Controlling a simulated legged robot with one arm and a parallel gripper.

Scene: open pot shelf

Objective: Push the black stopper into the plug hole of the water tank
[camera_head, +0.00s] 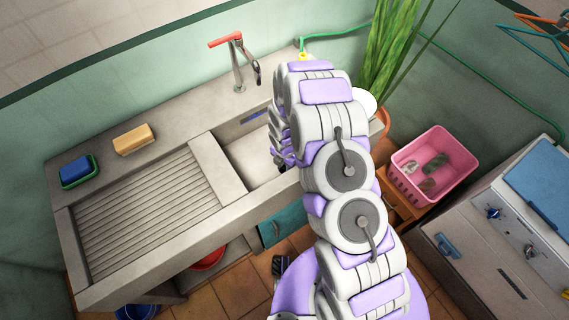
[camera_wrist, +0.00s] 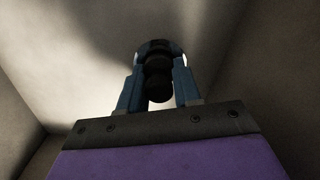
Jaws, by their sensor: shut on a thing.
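My gripper (camera_wrist: 159,66) is shut on the black stopper (camera_wrist: 157,86) in the wrist view. Its two blue fingers stand on either side of the stopper. The far end of the stopper lies over a dark round plug hole with a pale metal rim (camera_wrist: 141,48); I cannot tell how deep the stopper sits or whether it touches. The pale water tank (camera_head: 247,157) is in the middle of the head view, with its right side behind my arm. The stopper and the plug hole are hidden in the head view.
A red-handled tap (camera_head: 238,62) stands behind the tank. A pink basket (camera_head: 433,165) and a plant (camera_head: 388,45) are at right. Tank walls rise close around my gripper.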

